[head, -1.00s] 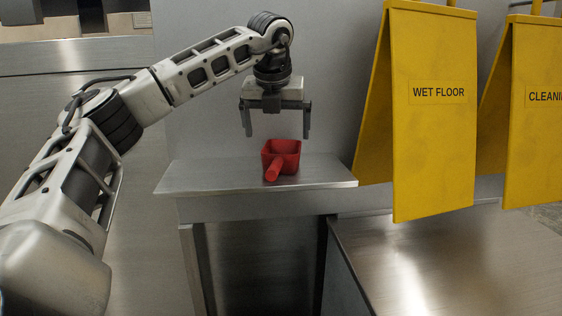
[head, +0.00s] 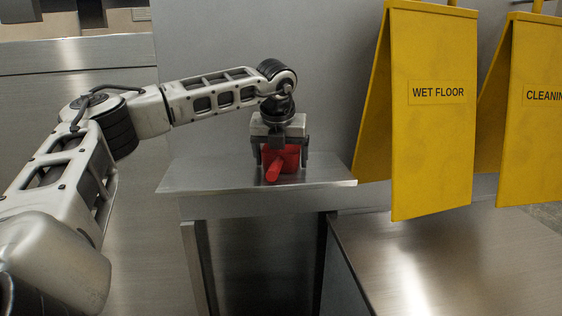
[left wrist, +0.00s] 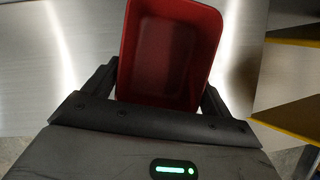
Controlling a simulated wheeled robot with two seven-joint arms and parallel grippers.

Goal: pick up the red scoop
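The red scoop (head: 281,158) sits on a small metal shelf (head: 210,178), with its handle pointing toward me. My left gripper (head: 281,160) is lowered over it, fingers pointing down on either side of the bowl. The fingers look spread and open, with little room beside the bowl; I cannot tell whether either one touches it. In the left wrist view, the scoop's open bowl (left wrist: 168,52) lies between the fingers and appears empty. The gripper's palm hides the upper back of the bowl in the head view. My right gripper is not in view.
A grey wall (head: 330,60) rises close behind. A lower metal surface (head: 450,255) at the right front is bare. The shelf around the scoop is clear.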

